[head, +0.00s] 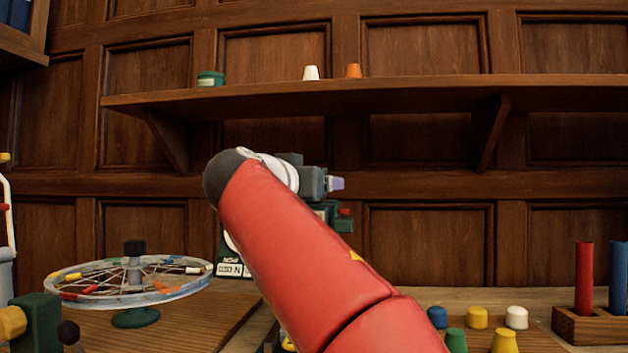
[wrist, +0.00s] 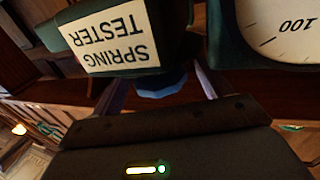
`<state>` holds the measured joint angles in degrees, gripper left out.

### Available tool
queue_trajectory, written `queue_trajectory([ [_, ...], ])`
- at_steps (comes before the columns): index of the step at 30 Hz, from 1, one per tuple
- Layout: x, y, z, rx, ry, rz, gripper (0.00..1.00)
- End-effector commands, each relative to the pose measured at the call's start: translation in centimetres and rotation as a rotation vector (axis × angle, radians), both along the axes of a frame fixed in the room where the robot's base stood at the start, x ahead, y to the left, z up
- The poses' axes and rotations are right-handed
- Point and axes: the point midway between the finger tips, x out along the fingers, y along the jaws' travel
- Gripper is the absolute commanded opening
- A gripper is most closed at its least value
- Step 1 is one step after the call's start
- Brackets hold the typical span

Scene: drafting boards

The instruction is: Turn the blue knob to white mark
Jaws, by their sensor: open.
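The blue knob (wrist: 162,84) shows in the wrist view as a dark blue round piece at the edge of the dark green block labelled SPRING TESTER (wrist: 110,38). My gripper (wrist: 158,76) is open, with one finger on either side of the knob. I cannot tell whether either finger touches it. In the head view my gripper (head: 335,184) is small, at the end of my raised red arm, beside the green tester (head: 229,269), which the arm mostly hides. I cannot make out the blue knob in the head view or a white mark in either view.
A white dial (wrist: 280,28) reading 100 sits beside the labelled block. A spoked wheel (head: 132,281) stands on the bench at left. Several coloured pegs and a rack (head: 598,327) stand at right. A wooden shelf (head: 400,92) runs above my arm.

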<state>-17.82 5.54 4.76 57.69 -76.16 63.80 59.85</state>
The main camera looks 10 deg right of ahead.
Motion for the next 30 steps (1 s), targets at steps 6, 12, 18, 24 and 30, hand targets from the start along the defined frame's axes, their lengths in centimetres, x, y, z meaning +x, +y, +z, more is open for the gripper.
queue_trajectory([
  [6, 0.96, -0.83, 0.03, -0.001, -0.001, -0.001, 0.78],
  [12, 0.98, -0.83, -0.01, 0.0, 0.0, 0.0, 0.78],
  [18, 0.97, -0.81, -0.01, 0.0, 0.0, 0.0, 0.53],
  [24, 0.97, -0.79, -0.01, 0.0, 0.0, 0.0, 0.33],
  [30, 0.94, -0.84, -0.05, 0.001, -0.001, 0.022, 0.33],
])
